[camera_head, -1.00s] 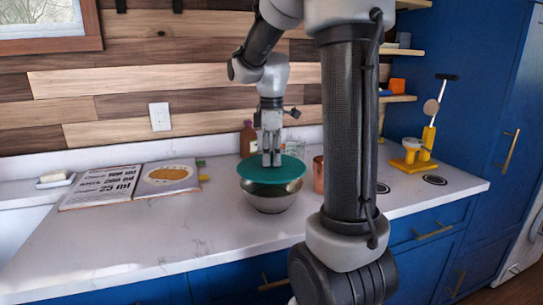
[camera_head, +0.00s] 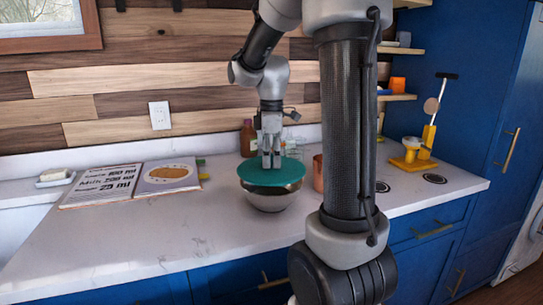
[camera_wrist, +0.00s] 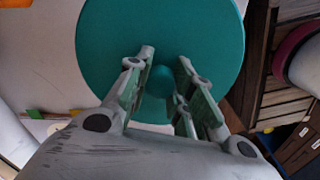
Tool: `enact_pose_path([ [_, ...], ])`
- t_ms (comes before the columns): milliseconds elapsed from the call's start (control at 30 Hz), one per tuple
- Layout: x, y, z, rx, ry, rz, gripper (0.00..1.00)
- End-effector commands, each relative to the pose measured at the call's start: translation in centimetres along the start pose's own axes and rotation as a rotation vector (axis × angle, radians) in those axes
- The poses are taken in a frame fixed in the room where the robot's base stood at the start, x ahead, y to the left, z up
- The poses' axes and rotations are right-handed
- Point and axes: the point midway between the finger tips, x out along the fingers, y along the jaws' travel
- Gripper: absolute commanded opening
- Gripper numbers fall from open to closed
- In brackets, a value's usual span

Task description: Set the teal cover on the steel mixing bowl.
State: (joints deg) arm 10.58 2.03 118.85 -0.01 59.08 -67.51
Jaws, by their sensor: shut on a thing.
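The teal cover (camera_head: 252,174) is a flat round disc lying level over the top of the steel mixing bowl (camera_head: 268,198), which stands on the counter. In the head view the cover appears to be on or very close to the rim; I cannot tell whether it touches all round. My gripper (camera_head: 271,164) points straight down at the middle of the cover, shut on its knob. In the wrist view the teal cover (camera_wrist: 160,40) fills the upper middle, with its round knob between the fingers of my gripper (camera_wrist: 165,75). The bowl is hidden there beneath the cover.
An open recipe book (camera_head: 130,183) lies left on the white counter (camera_head: 170,232). A copper vessel (camera_head: 318,174) stands close right of the bowl. A brown bottle (camera_head: 248,139) is behind it. A yellow stand (camera_head: 413,162) is at the right. Counter in front is clear.

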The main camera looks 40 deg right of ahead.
Motion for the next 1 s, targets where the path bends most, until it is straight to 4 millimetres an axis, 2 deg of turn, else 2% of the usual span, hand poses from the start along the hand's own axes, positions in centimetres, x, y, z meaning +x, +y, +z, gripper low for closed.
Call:
enact_pose_path([
  [533, 0.2, 0.0, 0.0, 0.000, 0.000, 0.000, 0.00],
  [1000, 1.4, 0.0, 0.0, 0.000, 0.000, -0.001, 0.00],
])
